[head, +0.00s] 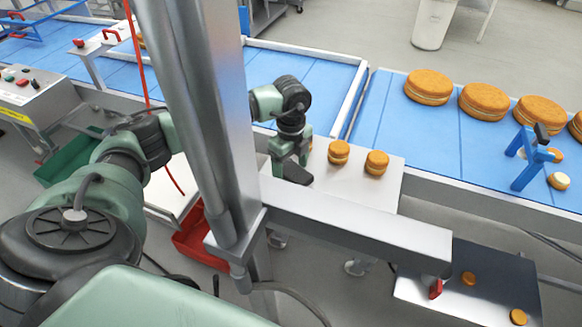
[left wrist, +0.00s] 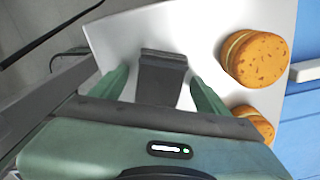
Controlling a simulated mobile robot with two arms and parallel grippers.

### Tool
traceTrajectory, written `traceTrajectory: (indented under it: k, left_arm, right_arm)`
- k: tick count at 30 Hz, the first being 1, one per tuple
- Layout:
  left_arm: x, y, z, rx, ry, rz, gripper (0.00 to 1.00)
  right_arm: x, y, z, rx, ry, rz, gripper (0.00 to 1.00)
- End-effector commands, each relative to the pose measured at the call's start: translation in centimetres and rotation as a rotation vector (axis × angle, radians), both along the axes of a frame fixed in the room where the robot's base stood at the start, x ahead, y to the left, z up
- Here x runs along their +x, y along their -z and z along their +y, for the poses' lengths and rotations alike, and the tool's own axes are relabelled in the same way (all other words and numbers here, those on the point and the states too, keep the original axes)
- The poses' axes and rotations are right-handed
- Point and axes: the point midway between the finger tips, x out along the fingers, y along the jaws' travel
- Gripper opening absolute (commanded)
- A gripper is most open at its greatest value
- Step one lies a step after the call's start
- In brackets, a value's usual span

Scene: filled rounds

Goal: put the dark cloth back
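A dark grey, flat strip-like thing, which looks like the dark cloth (left wrist: 162,80), lies over the pale plate in the left wrist view. My left gripper (left wrist: 160,78) has its two green fingers apart, one on each side of it, with small gaps showing. In the head view my left gripper (head: 291,172) points down at the left part of the pale plate (head: 345,190). I cannot clearly make out the cloth there, or tell whether it touches the plate. My right gripper is not in view.
Two small filled rounds (head: 339,152) (head: 376,163) sit on the plate just right of my left gripper. A blue conveyor (head: 390,125) with large rounds runs behind. A steel post (head: 205,120) and beam (head: 350,225) stand in front. A red bin (head: 200,240) is below.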

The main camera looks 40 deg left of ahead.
Motion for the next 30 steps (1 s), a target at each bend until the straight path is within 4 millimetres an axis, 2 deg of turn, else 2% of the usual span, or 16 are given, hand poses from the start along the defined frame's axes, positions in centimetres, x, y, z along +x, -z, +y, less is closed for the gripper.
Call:
traceTrajectory:
  k: [6, 8, 11, 21, 25, 30]
  left_arm:
    - [0.0, -0.6, 0.0, 0.0, 0.0, -0.001, 0.76]
    - [0.1, -0.9, 0.0, 0.0, 0.0, -0.003, 0.76]
    - [0.1, -2.5, 0.0, -0.001, 0.001, -0.005, 0.76]
    - [0.1, -9.6, 0.0, -0.001, 0.0, -0.005, 0.76]
    - [0.1, -11.4, 0.0, 0.001, 0.0, -0.003, 0.76]
    - [0.0, -12.3, 0.0, 0.0, 0.0, 0.0, 0.76]
  right_arm:
    - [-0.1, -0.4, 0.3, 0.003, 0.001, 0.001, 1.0]
    - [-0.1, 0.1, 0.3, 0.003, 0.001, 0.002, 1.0]
    - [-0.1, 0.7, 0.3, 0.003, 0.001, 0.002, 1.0]
    - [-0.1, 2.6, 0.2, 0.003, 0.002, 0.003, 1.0]
    - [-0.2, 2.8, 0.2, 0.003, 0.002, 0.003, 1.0]
    - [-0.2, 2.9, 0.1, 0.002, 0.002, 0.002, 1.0]
